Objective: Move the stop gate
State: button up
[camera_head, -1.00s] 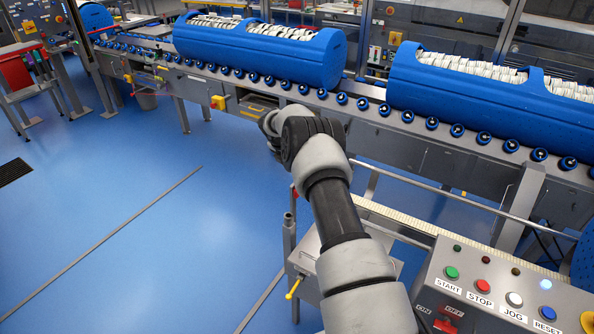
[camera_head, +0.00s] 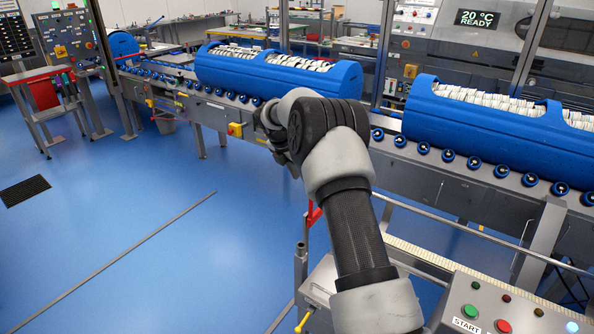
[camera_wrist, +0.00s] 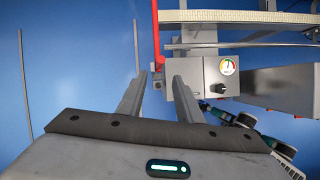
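A red bar (camera_wrist: 155,28) shows in the wrist view, beside a grey box with a round gauge (camera_wrist: 228,66). A red handle (camera_head: 314,214) on a grey post also shows in the head view, just left of my forearm. I cannot tell for sure which part is the stop gate. My gripper (camera_wrist: 157,78) is open, its two grey fingers apart with no object held between them. The red bar's lower end lies just beyond the fingertips in the picture; I see no contact. In the head view my own arm hides most of the gripper.
Blue tubs (camera_head: 285,75) filled with white pieces sit on the roller conveyor (camera_head: 225,95). A control panel (camera_head: 500,310) with buttons stands at the lower right. A yellow-tipped lever (camera_head: 304,320) sticks out near it. The blue floor (camera_head: 130,230) on the left is open.

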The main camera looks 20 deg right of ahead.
jog(key=shift+v, duration=1.7)
